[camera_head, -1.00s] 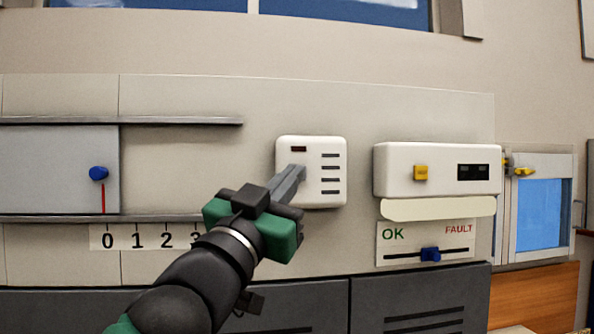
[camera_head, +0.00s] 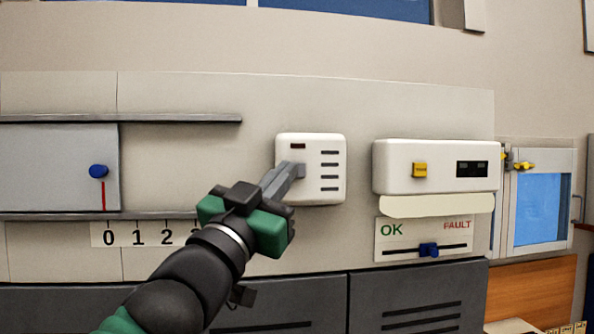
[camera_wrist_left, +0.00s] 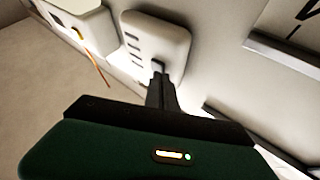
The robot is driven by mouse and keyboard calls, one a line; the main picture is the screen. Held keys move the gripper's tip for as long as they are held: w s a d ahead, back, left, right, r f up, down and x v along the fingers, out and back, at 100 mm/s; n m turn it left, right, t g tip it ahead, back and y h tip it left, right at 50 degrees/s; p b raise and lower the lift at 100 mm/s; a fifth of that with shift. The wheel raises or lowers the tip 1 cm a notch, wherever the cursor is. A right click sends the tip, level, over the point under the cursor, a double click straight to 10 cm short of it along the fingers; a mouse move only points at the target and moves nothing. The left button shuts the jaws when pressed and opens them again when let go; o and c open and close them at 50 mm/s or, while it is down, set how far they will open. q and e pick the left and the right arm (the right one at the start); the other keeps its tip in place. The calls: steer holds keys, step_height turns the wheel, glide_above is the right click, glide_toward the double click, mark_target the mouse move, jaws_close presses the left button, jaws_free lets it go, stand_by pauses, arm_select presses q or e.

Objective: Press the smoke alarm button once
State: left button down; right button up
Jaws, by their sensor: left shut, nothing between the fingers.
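The smoke alarm is a white rounded box (camera_head: 325,193) on the wall panel, with dark slots on its right and a small dark red window at its top left. My left gripper (camera_head: 294,171) is shut and empty, its fingertips in front of the box's left side. The fingertips cover that part, so the button is hidden, and I cannot tell for certain whether they touch. In the left wrist view the white box (camera_wrist_left: 170,38) is just beyond the closed fingertips (camera_wrist_left: 158,68). My right gripper is not in view.
Right of the alarm is a white unit (camera_head: 440,181) with a yellow button (camera_head: 420,170). On the left are a grey sliding panel (camera_head: 55,165) with a blue knob (camera_head: 98,171) and a number scale (camera_head: 150,235).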

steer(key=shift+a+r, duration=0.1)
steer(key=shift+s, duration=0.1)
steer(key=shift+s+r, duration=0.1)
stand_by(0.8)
